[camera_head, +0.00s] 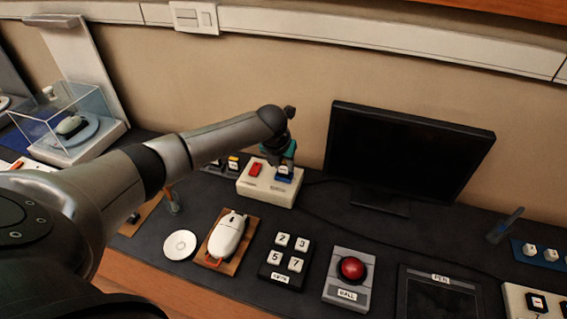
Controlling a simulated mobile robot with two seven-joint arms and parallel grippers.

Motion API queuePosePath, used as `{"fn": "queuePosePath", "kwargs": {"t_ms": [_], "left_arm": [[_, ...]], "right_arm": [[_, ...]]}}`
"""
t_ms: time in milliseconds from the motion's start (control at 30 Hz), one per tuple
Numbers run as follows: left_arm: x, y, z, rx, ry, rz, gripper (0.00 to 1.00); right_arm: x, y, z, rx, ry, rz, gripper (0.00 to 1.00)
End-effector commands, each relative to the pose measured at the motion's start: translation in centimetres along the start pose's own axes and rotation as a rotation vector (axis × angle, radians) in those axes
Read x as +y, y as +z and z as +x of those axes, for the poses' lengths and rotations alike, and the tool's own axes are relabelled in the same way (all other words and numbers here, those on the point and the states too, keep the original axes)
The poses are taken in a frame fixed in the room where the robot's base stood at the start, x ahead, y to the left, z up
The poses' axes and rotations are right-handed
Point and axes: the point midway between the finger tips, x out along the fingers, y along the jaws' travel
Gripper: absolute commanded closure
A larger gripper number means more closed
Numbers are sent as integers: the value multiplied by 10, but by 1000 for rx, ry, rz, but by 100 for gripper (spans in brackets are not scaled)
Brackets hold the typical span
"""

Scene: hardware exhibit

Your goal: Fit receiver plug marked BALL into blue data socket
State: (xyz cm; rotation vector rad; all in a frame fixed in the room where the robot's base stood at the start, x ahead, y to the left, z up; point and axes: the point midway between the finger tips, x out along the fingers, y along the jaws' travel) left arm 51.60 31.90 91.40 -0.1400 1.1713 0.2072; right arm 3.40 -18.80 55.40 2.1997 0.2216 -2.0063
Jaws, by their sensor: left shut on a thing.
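A white box (266,196) on the dark table carries a red part (255,169) on its left and the blue data socket (283,179) on its right. My left gripper (284,163) reaches over the box from the left and points down at the blue socket. It is shut on a small plug (285,170) with a pale label, too small to read. The plug is at the blue socket; I cannot tell whether it is seated or only touching. The trackball device marked BALL (349,279), with a red ball, stands at the front. My right gripper is not in view.
More small plugs (232,163) stand left of the box. In front are a white mouse (227,235), a white disc (180,245), a number keypad (286,262) and a PEN tablet (437,295). A black monitor (407,155) stands behind right. A clear case (70,120) is at left.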

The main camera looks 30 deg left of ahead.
Motion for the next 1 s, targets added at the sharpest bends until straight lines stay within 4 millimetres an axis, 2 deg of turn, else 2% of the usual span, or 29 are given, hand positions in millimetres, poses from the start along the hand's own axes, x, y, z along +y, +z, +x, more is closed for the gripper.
{"fn": "queuePosePath", "kwargs": {"t_ms": [267,300,567,767,1000], "left_arm": [[0,-1,2,0,0,0,100],[0,-1,2,0,0,0,60],[0,-1,2,0,0,0,30],[0,-1,2,0,0,0,28],[0,-1,2,0,0,0,1]], "right_arm": [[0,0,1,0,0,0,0],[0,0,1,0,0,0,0],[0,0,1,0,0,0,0],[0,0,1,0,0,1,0],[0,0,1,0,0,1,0]]}}
